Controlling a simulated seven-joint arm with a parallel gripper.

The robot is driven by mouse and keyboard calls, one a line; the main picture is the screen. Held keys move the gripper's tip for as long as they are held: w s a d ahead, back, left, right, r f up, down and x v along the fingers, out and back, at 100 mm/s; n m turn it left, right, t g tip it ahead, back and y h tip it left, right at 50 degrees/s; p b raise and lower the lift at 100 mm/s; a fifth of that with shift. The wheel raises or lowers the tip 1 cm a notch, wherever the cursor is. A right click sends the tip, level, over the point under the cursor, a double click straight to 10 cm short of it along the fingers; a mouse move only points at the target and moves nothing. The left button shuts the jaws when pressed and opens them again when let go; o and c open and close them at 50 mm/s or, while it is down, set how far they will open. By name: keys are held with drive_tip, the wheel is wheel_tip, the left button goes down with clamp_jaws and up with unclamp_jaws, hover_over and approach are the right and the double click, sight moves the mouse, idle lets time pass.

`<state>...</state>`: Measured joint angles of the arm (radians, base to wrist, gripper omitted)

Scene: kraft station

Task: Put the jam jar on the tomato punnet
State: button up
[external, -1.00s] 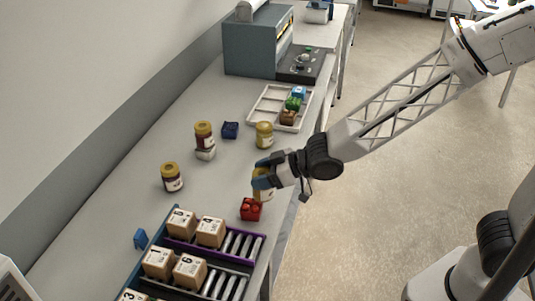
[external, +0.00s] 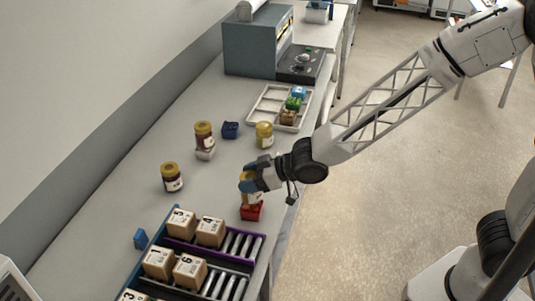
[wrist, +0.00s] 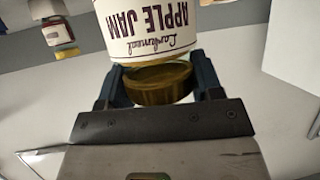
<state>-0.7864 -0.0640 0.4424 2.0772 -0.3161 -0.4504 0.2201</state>
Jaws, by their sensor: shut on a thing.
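The jam jar (external: 250,198) has a yellow lid. In the wrist view its white label reads "APPLE JAM" (wrist: 150,28), upside down. My gripper (external: 250,181) is shut on the jar near its lid and holds it upright. The red tomato punnet (external: 252,213) stands on the bench directly below the jar in the external view. The jar's base meets or nearly meets the punnet's top; I cannot tell whether they touch. The punnet is partly hidden by the jar and does not show in the wrist view.
Another jar (external: 172,177) stands alone at left. One jar (external: 204,131) sits on a white punnet (external: 205,154), beside a blue punnet (external: 230,130). A yellow-lidded jar (external: 264,134) stands near a white tray (external: 262,106) of coloured punnets. Roller lanes (external: 241,246) with numbered boxes lie in front.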

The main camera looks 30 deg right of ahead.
drive_tip(key=shift+f, duration=0.85)
drive_tip(key=shift+f, duration=0.2)
drive_tip(key=o, duration=1.5)
drive_tip(key=shift+c, duration=0.2)
drive_tip(key=shift+r, duration=0.1)
drive_tip(key=shift+r, duration=0.1)
drive_tip(key=v, duration=1.2)
